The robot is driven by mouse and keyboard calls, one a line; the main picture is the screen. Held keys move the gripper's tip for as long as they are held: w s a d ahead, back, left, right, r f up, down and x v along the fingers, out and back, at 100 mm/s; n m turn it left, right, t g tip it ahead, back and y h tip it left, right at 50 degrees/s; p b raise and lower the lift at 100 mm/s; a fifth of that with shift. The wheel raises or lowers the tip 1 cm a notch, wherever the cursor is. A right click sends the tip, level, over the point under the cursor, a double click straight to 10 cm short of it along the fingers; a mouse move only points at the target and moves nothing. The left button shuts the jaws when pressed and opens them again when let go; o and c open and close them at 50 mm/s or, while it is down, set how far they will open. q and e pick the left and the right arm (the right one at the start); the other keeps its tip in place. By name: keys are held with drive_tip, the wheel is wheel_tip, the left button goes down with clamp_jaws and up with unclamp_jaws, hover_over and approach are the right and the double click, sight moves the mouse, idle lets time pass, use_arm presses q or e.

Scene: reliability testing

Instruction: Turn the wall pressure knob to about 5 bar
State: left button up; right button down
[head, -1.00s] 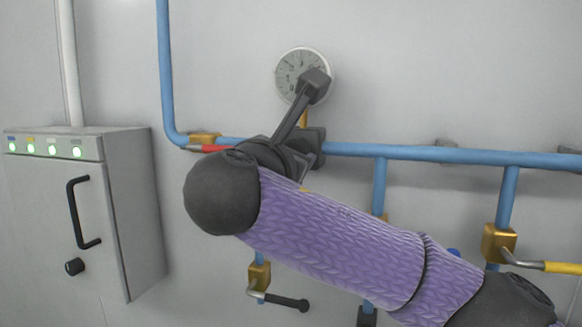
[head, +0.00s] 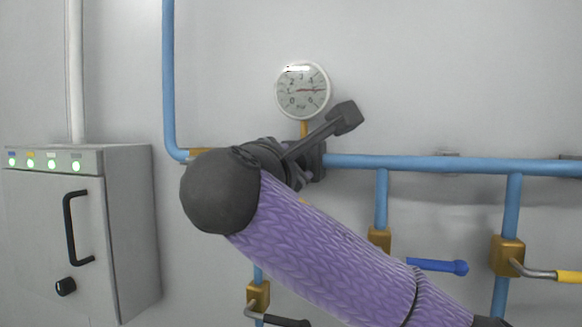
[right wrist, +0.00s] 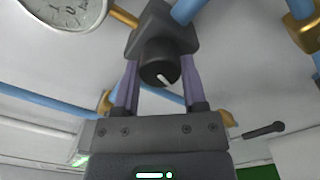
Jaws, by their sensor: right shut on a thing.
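The black pressure knob (right wrist: 161,62), with a white mark on its face, sits under a dark regulator body on the blue pipe. In the right wrist view my right gripper (right wrist: 160,80) has its two purple fingers on either side of the knob, shut on it. In the head view my right gripper (head: 305,177) is mostly hidden behind my own wrist, and the knob is hidden too. My left gripper is not in view.
A grey cabinet (head: 130,225) with green lights and a black handle stands at the left. Blue pipes (head: 450,164) run along the wall. Valves with a blue lever (head: 438,266), a yellow lever (head: 566,276) and a black lever (head: 285,321) lie below and right.

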drive_tip(key=shift+c, duration=0.7)
unclamp_jaws()
drive_tip(key=b+v, duration=0.7)
drive_tip(key=v, duration=0.3)
drive_tip(key=shift+b, duration=0.3)
